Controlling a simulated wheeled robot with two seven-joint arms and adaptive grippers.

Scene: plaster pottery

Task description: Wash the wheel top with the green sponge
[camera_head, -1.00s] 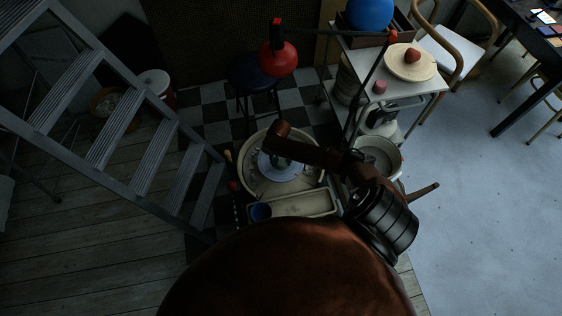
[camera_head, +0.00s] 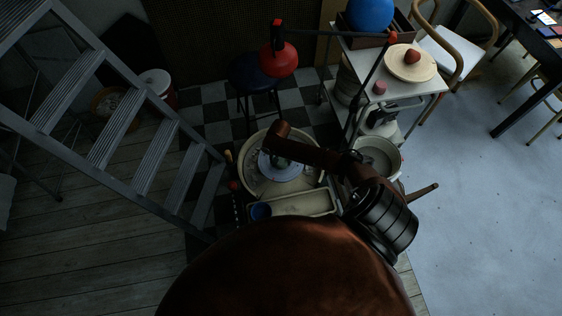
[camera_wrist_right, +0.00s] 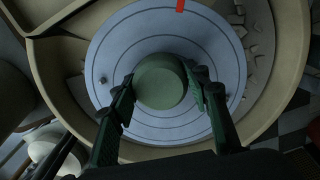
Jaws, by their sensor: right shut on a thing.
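The wheel top (camera_wrist_right: 215,50) is a pale blue-grey disc with fine rings and a red mark at its edge. It sits inside a beige splash pan (camera_wrist_right: 285,60) and also shows in the head view (camera_head: 295,173). The round green sponge (camera_wrist_right: 160,78) is over the middle of the disc. My right gripper (camera_wrist_right: 160,92) is shut on the sponge, one dark green finger on each side. In the head view my right gripper (camera_head: 282,161) is over the wheel, partly hidden by its own wrist. I cannot tell whether the sponge touches the disc. My left gripper is not in view.
A blue cup (camera_head: 260,211) stands in the tray (camera_head: 305,204) at the pan's near side. A bucket (camera_head: 378,155) is right of the wheel. A grey ladder (camera_head: 150,155) stands at the left, a dark stool (camera_head: 253,72) behind. Grey floor at the right is open.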

